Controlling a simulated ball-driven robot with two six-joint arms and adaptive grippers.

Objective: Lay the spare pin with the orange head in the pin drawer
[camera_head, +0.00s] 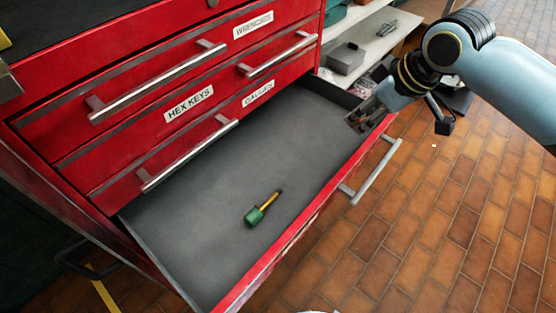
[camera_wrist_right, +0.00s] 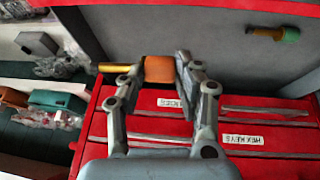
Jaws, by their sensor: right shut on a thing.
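The spare pin (camera_wrist_right: 158,69) shows in the right wrist view, with an orange head and a brass-coloured shaft pointing left. My right gripper (camera_wrist_right: 160,70) is shut on its orange head. In the head view, my right gripper (camera_head: 366,115) is over the right end of the open drawer (camera_head: 190,225); the pin cannot be made out there. The drawer has a grey floor and a red front. A pin with a green head (camera_head: 262,208) lies on its floor; it also shows in the wrist view (camera_wrist_right: 278,34). My left gripper is not in view.
The red tool chest (camera_head: 75,150) has closed drawers above the open one, labelled HEX KEYS and others, with protruding bar handles. A shelf (camera_head: 375,45) with a grey box (camera_head: 346,58) stands behind. Most of the drawer floor is bare.

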